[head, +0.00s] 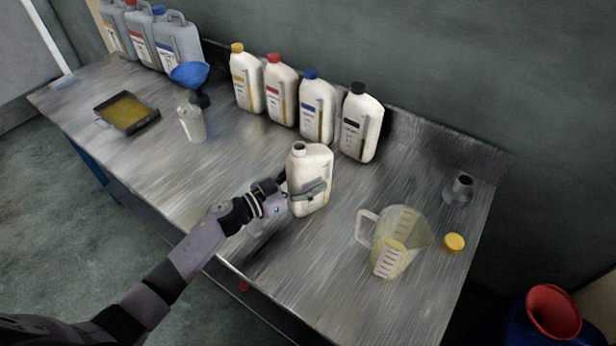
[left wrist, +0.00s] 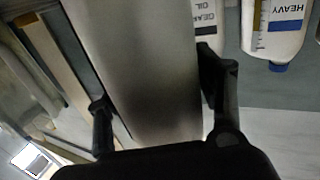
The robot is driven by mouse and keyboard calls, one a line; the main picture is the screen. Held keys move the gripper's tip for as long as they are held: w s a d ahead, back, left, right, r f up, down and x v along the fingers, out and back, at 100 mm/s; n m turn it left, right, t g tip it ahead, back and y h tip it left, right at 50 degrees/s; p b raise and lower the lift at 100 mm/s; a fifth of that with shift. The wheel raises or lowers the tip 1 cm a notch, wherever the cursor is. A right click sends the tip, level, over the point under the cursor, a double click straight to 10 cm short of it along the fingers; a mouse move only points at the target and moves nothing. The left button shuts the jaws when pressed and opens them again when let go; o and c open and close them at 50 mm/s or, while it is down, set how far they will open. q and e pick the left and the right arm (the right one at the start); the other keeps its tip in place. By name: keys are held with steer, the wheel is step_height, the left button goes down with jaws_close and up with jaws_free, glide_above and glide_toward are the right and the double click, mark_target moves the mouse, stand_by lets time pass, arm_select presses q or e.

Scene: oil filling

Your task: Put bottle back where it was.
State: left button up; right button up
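A white bottle (head: 312,165) with an open, capless neck is upright over the middle of the metal table. My left gripper (head: 308,190) is around its body, with one finger across its side. In the left wrist view the bottle's plain side (left wrist: 145,70) fills the space between the two fingers (left wrist: 160,95), which press against its edges. I cannot tell whether its base touches the table. A yellow cap (head: 454,243) lies at the right of the table. My right gripper is not in view.
White bottles with yellow (head: 246,78), red (head: 281,90), blue (head: 318,107) and black (head: 361,123) caps line the back wall. A measuring jug (head: 392,241) with yellowish liquid stands right. A blue funnel (head: 190,74), small container (head: 191,123) and oil tray (head: 128,112) are left.

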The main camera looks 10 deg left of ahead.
arm_select(q)
steer(key=shift+o, duration=0.6)
steer(key=shift+r, duration=0.15)
steer(key=b+v, duration=0.1)
steer(key=v, duration=1.1)
steer(key=shift+r, duration=0.1)
